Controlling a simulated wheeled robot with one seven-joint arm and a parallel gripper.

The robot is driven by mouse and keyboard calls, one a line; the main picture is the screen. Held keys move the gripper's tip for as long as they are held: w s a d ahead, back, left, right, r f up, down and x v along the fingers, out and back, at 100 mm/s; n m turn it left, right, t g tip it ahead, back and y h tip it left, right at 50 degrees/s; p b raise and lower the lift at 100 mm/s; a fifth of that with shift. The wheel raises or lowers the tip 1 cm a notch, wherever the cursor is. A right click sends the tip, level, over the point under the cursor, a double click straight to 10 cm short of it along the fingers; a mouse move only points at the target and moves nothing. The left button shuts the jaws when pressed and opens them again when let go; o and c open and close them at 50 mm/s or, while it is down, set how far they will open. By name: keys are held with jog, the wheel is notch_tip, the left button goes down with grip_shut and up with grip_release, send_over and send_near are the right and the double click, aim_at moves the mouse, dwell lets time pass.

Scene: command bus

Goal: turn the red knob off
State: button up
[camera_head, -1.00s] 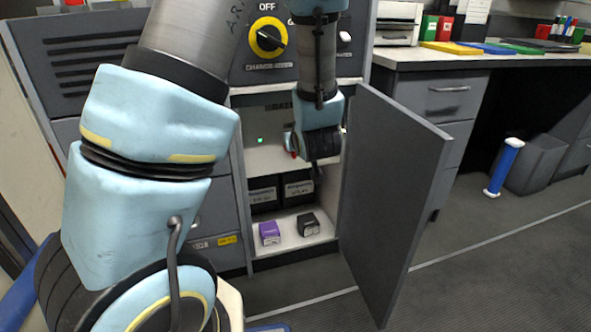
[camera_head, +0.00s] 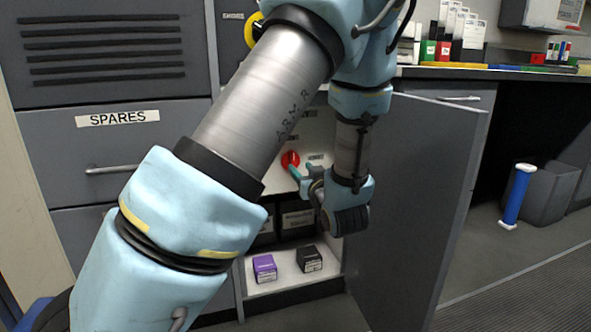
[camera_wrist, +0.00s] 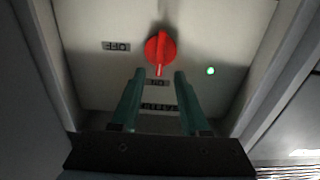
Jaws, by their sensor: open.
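The red knob (camera_head: 290,159) is on the back panel inside the open cabinet; my arm covers part of that panel in the head view. In the wrist view the knob (camera_wrist: 160,47) is near the top middle. Its pale-tipped pointer points down in the picture, toward the ON label (camera_wrist: 157,83). The OFF label (camera_wrist: 116,46) is to the knob's left. My gripper (camera_wrist: 160,73) is open and empty, its two green fingers either side of the pointer's line. The fingertips appear just short of the knob; I cannot tell whether they touch it.
The open cabinet door (camera_head: 415,190) stands to the right of my arm. A purple box (camera_head: 264,267) and a black box (camera_head: 309,259) sit on the cabinet floor below. A small lit lamp (camera_wrist: 210,71) is right of the knob. Cabinet walls flank the gripper.

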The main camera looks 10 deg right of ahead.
jog(key=shift+w+a+b, duration=0.2)
jog(key=shift+w+b, duration=0.2)
jog(key=shift+w, duration=0.95)
jog(key=shift+w+a+b, duration=0.15)
jog(key=shift+w+b, duration=0.2)
jog(key=shift+w, duration=1)
jog(key=shift+c, duration=0.3)
grip_shut()
